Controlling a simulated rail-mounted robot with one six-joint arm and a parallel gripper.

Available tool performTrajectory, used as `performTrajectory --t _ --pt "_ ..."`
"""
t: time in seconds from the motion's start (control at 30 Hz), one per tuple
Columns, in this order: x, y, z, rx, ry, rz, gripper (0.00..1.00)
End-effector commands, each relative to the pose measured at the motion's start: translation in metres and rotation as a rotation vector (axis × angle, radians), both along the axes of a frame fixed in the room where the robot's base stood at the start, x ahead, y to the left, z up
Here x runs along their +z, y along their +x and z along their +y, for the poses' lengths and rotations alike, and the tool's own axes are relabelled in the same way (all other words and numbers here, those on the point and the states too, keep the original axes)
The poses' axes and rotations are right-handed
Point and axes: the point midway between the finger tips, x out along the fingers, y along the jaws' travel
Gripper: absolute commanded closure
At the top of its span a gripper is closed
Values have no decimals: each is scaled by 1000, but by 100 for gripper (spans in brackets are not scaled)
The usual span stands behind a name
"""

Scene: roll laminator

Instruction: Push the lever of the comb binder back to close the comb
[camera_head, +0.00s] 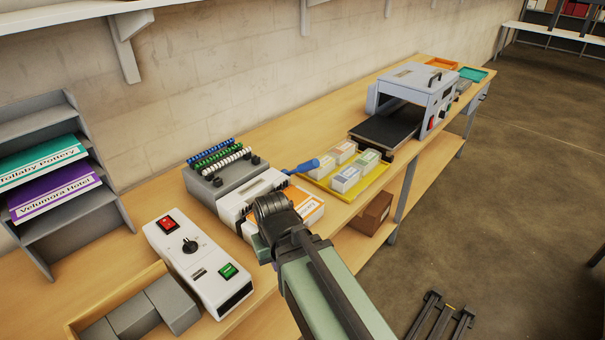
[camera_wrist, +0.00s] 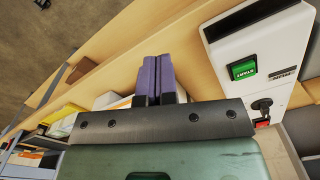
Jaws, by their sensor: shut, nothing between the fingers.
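The comb binder (camera_head: 233,182) stands on the bench in the head view, grey at the back and white in front. Its lever (camera_head: 302,167) has a blue handle and sticks out at the binder's right side, tilted toward the yellow tray. My gripper (camera_wrist: 157,70) shows in the wrist view as two purple fingers side by side, shut and empty. In the head view my wrist is in front of the binder, left of and nearer than the lever. It hides the fingertips and part of the orange-and-white booklet (camera_head: 308,207). The lever is not clearly visible in the wrist view.
Blue, green and white combs (camera_head: 222,158) lie on the binder's back. A white control box (camera_head: 185,254) stands at front left. A yellow tray (camera_head: 366,185) with small card stacks lies right of the lever. The laminator (camera_head: 420,90) stands farther back.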

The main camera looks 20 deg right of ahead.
Motion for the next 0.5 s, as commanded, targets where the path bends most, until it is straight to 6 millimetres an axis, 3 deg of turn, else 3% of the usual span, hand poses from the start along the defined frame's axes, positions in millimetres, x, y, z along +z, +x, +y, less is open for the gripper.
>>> performTrajectory --t 0.13,0.23,0.37,0.5 --pt "-9 0 -10 -23 0 0 100" --pt "-34 1 -41 -100 0 0 100" --pt "-83 27 -110 -283 87 -12 100" --pt "-125 73 -193 -650 415 -81 100"
